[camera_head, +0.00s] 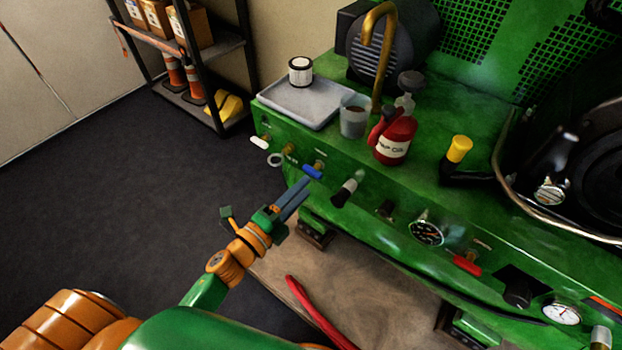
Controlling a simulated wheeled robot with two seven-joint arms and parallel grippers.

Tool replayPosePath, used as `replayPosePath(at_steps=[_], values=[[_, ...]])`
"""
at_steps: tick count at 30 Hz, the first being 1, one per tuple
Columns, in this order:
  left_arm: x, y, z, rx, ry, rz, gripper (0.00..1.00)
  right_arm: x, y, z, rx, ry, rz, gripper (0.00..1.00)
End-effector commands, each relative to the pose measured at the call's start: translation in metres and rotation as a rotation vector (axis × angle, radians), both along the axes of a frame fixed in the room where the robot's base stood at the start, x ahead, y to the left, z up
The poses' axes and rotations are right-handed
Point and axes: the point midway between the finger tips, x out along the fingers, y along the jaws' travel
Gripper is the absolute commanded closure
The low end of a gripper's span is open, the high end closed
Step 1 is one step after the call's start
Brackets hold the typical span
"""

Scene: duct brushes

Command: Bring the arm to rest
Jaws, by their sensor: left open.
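My left arm, green and orange, comes in from the lower left in the head view. My left gripper (297,190) is open, with its grey-blue fingers pointing up and right toward the front of a green machine (385,190). I see nothing held between the fingers. The fingertips show just below a blue-handled valve (313,171); I cannot tell whether they touch it. My right gripper is not in view.
On the machine are a grey tray (290,107) with a small filter (300,71), a cup (354,116), a red bottle (394,138) and a yellow-capped part (458,150). Gauges and knobs jut from its front. Shelving (199,65) stands behind; dark floor (90,180) is clear.

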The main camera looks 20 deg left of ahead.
Motion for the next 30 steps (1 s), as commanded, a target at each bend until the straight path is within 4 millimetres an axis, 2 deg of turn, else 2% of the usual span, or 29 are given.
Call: replayPosePath(at_steps=[3,6,17,19,20,23,24,26,27,29,30], values=[[-0.018,0.006,-0.001,0.000,0.002,0.000,0.54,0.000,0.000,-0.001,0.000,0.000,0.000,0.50],[-0.023,0.009,0.000,0.000,0.000,0.000,0.54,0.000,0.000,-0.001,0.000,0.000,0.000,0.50],[-0.023,0.009,0.000,0.000,0.000,0.000,0.54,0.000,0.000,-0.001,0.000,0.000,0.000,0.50],[-0.023,0.011,-0.008,-0.021,0.028,0.012,0.54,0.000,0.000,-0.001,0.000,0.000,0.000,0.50],[-0.024,0.013,-0.018,-0.045,0.063,0.028,0.54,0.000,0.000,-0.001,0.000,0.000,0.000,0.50],[-0.033,0.029,-0.085,-0.215,0.294,0.144,0.54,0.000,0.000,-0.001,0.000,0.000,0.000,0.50],[-0.045,0.036,-0.122,-0.306,0.421,0.218,0.54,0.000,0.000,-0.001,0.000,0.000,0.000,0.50],[-0.070,0.044,-0.177,-0.440,0.613,0.342,0.54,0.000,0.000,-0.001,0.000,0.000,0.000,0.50],[-0.091,0.047,-0.209,-0.520,0.727,0.427,0.54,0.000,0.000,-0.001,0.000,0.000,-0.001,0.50],[-0.125,0.050,-0.249,-0.616,0.879,0.553,0.54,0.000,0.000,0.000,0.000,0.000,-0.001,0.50],[-0.149,0.051,-0.271,-0.671,0.968,0.634,0.54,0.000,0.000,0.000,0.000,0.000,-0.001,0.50]])
